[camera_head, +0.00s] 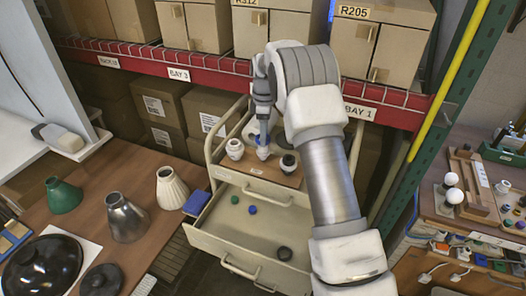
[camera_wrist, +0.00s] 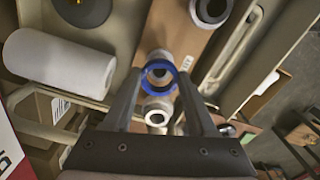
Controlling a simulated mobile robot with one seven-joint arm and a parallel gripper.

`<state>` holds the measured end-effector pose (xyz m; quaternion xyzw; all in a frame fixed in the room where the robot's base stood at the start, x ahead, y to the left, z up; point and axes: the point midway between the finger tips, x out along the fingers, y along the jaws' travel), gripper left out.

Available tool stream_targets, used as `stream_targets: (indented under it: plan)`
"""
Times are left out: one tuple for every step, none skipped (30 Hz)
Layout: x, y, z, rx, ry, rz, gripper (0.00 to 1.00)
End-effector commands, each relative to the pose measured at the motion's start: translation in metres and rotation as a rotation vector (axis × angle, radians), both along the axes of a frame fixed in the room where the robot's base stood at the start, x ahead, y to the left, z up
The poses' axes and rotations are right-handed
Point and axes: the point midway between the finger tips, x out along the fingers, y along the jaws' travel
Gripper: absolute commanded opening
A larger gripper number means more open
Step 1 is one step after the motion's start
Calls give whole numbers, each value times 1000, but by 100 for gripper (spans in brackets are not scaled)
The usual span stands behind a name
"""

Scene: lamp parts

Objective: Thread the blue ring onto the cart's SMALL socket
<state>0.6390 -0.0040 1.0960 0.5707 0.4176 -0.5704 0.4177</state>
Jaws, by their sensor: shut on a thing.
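My gripper (camera_head: 263,138) is over the cart's (camera_head: 208,150) wooden board, pointing down, its fingers shut on the blue ring. The ring shows between the fingertips in the wrist view (camera_wrist: 160,76). Two pale sockets stand near the ring's line there: one (camera_wrist: 156,112) below it in the picture, another partly behind it. A larger socket with a dark opening (camera_wrist: 211,10) is at the top. In the head view, a white socket (camera_head: 235,149) stands left of the gripper and a dark-topped socket (camera_head: 289,164) stands right. I cannot tell whether the ring touches a socket.
The cart's drawer (camera_head: 262,225) is open below, holding small green, blue and dark pieces. A white roll (camera_wrist: 55,65) lies beside the board. Shades stand on the left table (camera_head: 130,175). The red shelf edge (camera_head: 215,65) and boxes are behind the cart.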

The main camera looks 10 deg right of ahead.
Motion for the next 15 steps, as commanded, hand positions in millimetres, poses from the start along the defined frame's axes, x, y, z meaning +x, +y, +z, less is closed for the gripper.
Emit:
stream_targets:
  plan:
    - [0,0,-3,0,1,0,6]
    - [0,0,-4,0,1,0,6]
    - [0,0,-7,0,1,0,6]
    - [0,0,-8,0,1,0,6]
    - [0,0,-10,0,1,0,6]
    - [0,0,-13,0,1,0,6]
    - [0,0,-15,0,0,0,6]
    - [0,0,-16,0,0,0,6]
    - [0,0,-19,0,0,0,6]
    - [0,0,-20,0,0,0,6]
    - [0,0,-22,0,0,0,6]
    - [0,0,-24,0,0,0,6]
    - [0,0,-25,0,0,0,6]
    - [0,0,-26,0,0,0,6]
    - [0,0,-26,0,0,0,6]
